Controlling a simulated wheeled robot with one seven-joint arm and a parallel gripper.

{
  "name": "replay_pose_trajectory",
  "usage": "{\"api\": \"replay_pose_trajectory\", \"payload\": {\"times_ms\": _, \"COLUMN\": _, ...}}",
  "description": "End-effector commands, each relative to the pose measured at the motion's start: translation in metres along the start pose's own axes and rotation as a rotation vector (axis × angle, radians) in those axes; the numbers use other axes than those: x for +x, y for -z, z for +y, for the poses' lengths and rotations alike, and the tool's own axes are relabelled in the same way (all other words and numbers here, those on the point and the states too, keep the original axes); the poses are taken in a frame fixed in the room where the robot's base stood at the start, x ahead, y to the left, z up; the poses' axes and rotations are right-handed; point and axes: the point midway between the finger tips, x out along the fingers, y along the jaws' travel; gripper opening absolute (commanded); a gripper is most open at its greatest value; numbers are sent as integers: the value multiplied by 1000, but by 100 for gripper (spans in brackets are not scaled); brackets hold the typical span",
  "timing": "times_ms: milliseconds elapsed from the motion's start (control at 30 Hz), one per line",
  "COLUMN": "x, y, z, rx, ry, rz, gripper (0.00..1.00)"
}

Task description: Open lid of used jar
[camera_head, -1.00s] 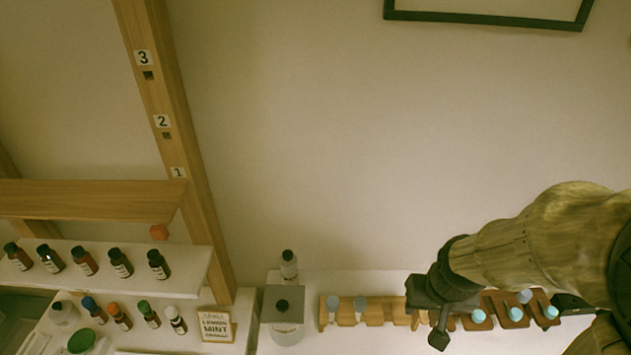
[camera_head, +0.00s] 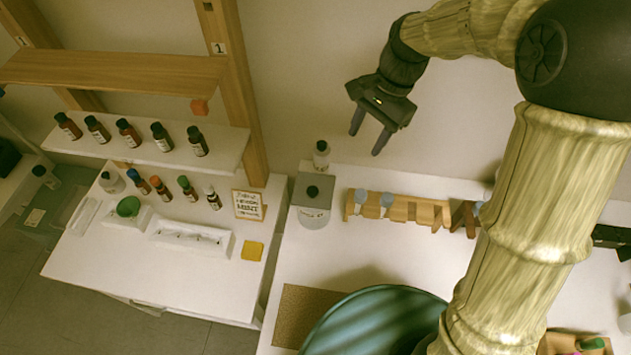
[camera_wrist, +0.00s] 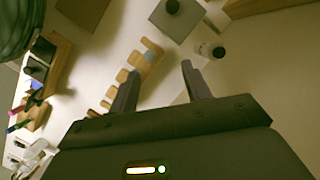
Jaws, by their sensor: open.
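A pale jar (camera_head: 313,217) with a label and a dark knob (camera_head: 312,191) on top stands at the left end of the right-hand white counter. A grey square surface (camera_head: 303,182) shows around the knob; I cannot tell whether it is the lid or a block behind. My gripper (camera_head: 367,144) is open and empty, above and to the right of the jar, its fingers pointing down. In the wrist view my gripper (camera_wrist: 158,82) shows nothing between its fingers. A grey square with a dark knob (camera_wrist: 172,5) shows at the top there. No label is readable on the jar.
A small dark-capped bottle (camera_head: 321,155) stands behind the jar. A wooden rack (camera_head: 411,210) with pale-topped pieces is to its right. A large teal round vessel (camera_head: 345,310) sits in front. Brown bottles (camera_head: 130,134) line a shelf at left.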

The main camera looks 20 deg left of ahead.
Motion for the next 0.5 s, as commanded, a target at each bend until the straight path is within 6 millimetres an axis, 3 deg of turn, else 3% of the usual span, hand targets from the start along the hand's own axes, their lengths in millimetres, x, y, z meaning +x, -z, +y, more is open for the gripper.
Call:
{"api": "replay_pose_trajectory", "payload": {"times_ms": 100, "x": -3, "y": -17, "z": -29, "rx": 58, "ry": -18, "rz": -71, "gripper": 48}}
{"api": "replay_pose_trajectory", "payload": {"times_ms": 200, "x": -5, "y": -27, "z": -42, "rx": 94, "ry": -33, "rz": -110, "gripper": 48}}
{"api": "replay_pose_trajectory", "payload": {"times_ms": 500, "x": -6, "y": -31, "z": -46, "rx": 112, "ry": -40, "rz": -125, "gripper": 48}}
